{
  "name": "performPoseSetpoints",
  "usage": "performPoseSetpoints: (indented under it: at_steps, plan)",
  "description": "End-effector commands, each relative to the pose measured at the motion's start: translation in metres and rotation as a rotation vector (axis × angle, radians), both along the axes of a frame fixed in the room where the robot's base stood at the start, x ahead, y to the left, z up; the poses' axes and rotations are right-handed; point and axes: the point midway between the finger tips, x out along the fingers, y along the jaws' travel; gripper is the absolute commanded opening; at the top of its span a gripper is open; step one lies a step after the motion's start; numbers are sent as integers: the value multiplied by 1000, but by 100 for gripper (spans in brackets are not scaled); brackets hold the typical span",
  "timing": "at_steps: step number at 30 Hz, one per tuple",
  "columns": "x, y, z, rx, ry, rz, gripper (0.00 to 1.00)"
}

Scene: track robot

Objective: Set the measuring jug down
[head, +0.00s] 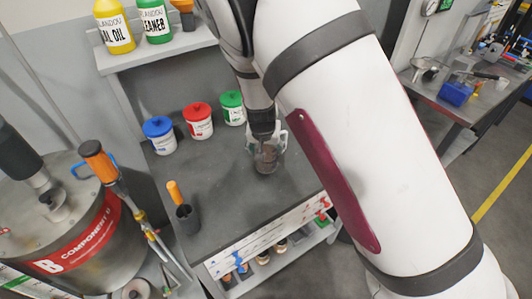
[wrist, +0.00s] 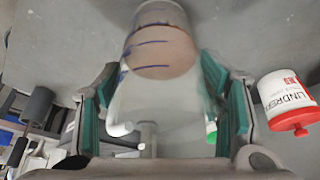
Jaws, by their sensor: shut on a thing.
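The measuring jug (head: 267,160) is clear, with a brownish content low in it, and is over the grey workbench (head: 225,205). In the wrist view the jug (wrist: 160,52) shows dark blue marking lines and lies between the green-padded fingers. My gripper (head: 264,135) is shut on the jug from above; its fingers also show in the wrist view (wrist: 163,98). The jug looks roughly upright. I cannot tell whether its base touches the bench top. My arm stands close by on the right and hides part of the bench.
Tubs with blue (head: 159,135), red (head: 198,121) and green (head: 232,108) lids stand along the bench's back. A dark cup with an orange-handled tool (head: 187,217) stands front left. A shelf with bottles (head: 114,27) is above. Bench top left of the jug is clear.

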Motion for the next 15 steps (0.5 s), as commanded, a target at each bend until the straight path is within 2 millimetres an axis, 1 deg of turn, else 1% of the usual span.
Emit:
performPoseSetpoints:
  at_steps: [8,15]
  plan:
    - [-1,-1,-31,0,1,-1,17]
    - [0,0,-33,1,-1,-1,17]
